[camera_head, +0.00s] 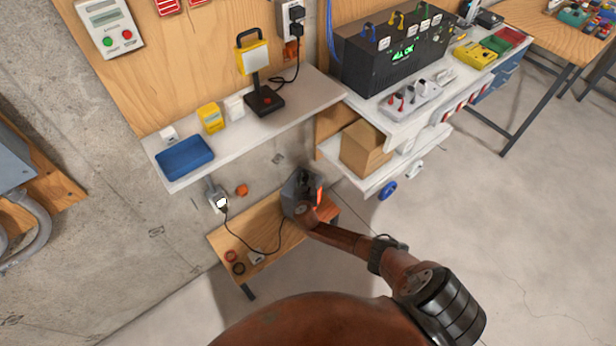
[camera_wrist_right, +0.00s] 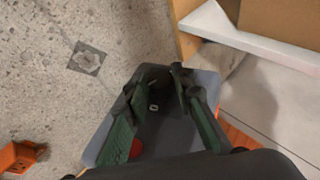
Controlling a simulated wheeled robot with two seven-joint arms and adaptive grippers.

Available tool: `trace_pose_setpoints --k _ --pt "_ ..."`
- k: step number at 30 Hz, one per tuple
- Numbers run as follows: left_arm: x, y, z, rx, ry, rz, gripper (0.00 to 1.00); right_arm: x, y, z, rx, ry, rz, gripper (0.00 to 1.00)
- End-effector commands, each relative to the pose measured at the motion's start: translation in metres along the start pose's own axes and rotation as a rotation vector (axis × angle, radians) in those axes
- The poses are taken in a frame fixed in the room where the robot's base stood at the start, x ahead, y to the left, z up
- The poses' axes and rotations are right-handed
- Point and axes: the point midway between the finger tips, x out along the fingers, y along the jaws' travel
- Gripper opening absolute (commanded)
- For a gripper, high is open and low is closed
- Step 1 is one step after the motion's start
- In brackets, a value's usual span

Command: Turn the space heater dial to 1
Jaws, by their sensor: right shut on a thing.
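The space heater (camera_head: 288,198) is a small grey box on a low wooden bench, with an orange glow at its right side. My right gripper (camera_head: 306,188) reaches down onto its top. In the right wrist view, the gripper's green-padded fingers (camera_wrist_right: 163,76) are shut on the dark dial (camera_wrist_right: 154,78) on the heater's grey top (camera_wrist_right: 207,82). A small pale mark, perhaps a 0, shows on the panel beside the dial. A red spot (camera_wrist_right: 136,148) is partly behind a finger. The dial's pointer and its setting cannot be read. My left gripper is not in view.
The low bench (camera_head: 228,240) holds a few small rings. The heater's cord runs to a wall outlet (camera_head: 219,200). A white shelf (camera_head: 285,103) with a blue tray (camera_head: 184,158) is above. A cardboard box (camera_head: 364,150) stands on a shelf at right. The floor is clear.

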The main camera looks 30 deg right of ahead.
Motion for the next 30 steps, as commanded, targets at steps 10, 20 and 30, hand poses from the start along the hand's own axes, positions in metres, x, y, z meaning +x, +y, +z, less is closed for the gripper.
trace_pose_setpoints --k 10,20,30 --pt "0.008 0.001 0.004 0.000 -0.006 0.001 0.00 0.002 0.006 -0.002 0.099 0.000 -0.236 0.00" --pt "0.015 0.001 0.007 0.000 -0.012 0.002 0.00 0.002 0.007 0.001 0.144 -0.002 -0.342 0.00" --pt "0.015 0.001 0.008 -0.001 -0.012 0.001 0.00 0.002 0.006 0.001 0.151 -0.002 -0.359 0.00"
